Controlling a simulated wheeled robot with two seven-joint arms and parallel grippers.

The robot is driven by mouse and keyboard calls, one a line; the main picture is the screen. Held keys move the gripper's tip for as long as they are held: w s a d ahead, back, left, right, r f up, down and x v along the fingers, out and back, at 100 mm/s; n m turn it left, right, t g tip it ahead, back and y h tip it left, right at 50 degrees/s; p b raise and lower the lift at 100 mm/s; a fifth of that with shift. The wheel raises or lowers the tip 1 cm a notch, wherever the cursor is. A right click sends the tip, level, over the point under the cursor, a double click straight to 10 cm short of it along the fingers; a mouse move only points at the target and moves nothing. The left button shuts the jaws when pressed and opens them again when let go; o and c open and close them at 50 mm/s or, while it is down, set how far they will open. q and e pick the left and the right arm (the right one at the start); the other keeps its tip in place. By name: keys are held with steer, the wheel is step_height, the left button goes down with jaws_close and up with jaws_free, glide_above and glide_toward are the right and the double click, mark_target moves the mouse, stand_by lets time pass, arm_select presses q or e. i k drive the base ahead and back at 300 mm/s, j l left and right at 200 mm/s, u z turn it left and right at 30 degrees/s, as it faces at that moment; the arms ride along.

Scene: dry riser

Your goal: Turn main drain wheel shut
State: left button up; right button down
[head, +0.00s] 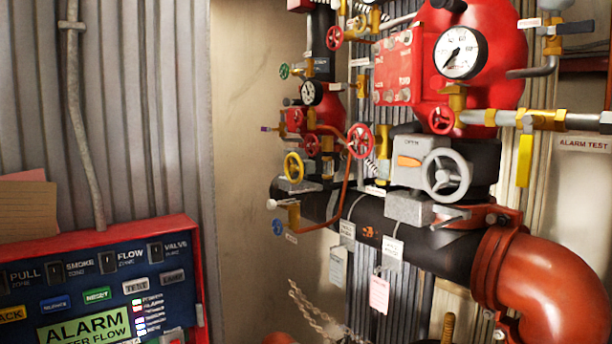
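Neither of my grippers shows in the head view. I cannot tell which wheel is the main drain wheel, as most tags are too small to read. A large grey handwheel (446,174) sits on a grey box marked OPEN (412,144). Smaller wheels are red (360,141), yellow (293,166), blue (277,227) and green (284,71). Another red wheel (441,120) sits below the large gauge (460,52), and one more red wheel (334,38) is near the top.
A red-framed alarm panel (95,285) stands at lower left. A thick black pipe (440,255) runs into an orange elbow (555,270) at lower right. Hanging tags (379,294) and a chain (315,312) hang below. A yellow lever (524,160) juts down at right. Plain wall lies between panel and pipes.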

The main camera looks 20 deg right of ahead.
mark_target(358, 140)
steer(key=k+z, duration=0.1)
steer(key=z, duration=1.05)
steer(key=i+u, duration=0.25)
steer(key=u, duration=0.15)
